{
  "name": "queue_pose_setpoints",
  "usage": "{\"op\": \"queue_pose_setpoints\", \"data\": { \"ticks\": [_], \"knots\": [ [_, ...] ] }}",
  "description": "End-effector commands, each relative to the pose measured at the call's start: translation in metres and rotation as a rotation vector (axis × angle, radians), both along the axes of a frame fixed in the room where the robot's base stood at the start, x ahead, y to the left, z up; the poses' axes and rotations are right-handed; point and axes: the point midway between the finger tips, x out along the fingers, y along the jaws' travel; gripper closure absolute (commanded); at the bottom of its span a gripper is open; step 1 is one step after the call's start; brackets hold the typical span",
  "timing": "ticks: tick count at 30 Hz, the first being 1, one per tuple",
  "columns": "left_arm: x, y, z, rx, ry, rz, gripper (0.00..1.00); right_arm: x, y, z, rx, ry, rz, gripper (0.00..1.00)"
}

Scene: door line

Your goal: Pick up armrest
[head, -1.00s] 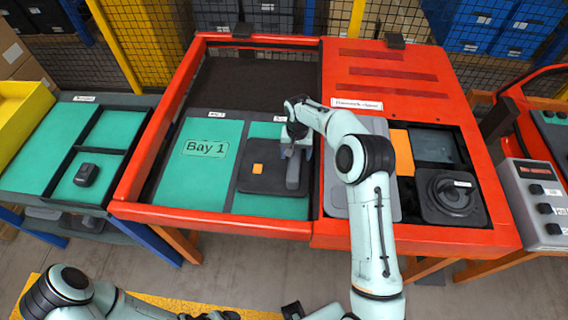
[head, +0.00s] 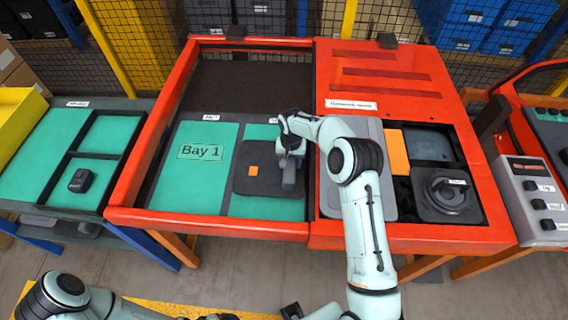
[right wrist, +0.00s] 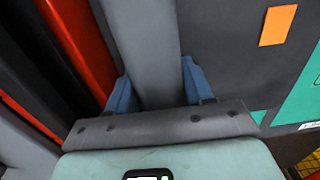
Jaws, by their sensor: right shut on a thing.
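The armrest is a grey bar (head: 289,176) near the right edge of a dark door panel (head: 245,187) in the right half of Bay 1. My right gripper (head: 291,157) comes down over its far end. In the right wrist view the armrest (right wrist: 143,50) runs between the two blue fingers of the right gripper (right wrist: 154,82), which is shut on it. I cannot tell whether the armrest touches the panel. My left gripper (head: 222,316) is at the bottom edge, mostly cut off, and its jaws cannot be made out.
The red frame (head: 210,222) surrounds the bay. To the right lie a grey panel, an orange piece (head: 398,152) and a dark round-topped part (head: 446,196). A side table with a divided green tray (head: 40,170) holds a small black part (head: 80,180). Bay 1's left half is clear.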

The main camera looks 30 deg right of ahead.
Motion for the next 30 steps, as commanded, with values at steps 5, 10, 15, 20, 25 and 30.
{"op": "queue_pose_setpoints", "data": {
  "ticks": [5,10,15,20,25,30],
  "knots": [
    [0.000,0.000,0.000,0.000,0.000,0.000,0.12,0.001,0.000,0.014,0.000,-0.004,0.000,1.00],
    [0.001,0.000,0.001,0.000,-0.001,0.000,0.12,0.002,0.000,0.048,-0.001,-0.010,-0.001,1.00],
    [0.003,0.000,0.004,0.000,-0.003,0.000,0.12,0.002,0.000,0.097,0.000,-0.010,0.000,1.00],
    [0.007,0.000,0.010,-0.001,-0.008,0.000,0.12,0.002,0.000,0.140,-0.001,-0.009,0.000,1.00],
    [0.012,0.000,0.016,0.000,-0.013,0.000,0.12,0.002,0.000,0.175,0.001,-0.008,0.000,1.00],
    [0.015,0.000,0.021,0.001,-0.018,0.000,0.12,0.001,0.000,0.195,0.000,-0.005,0.000,1.00]
  ]
}}
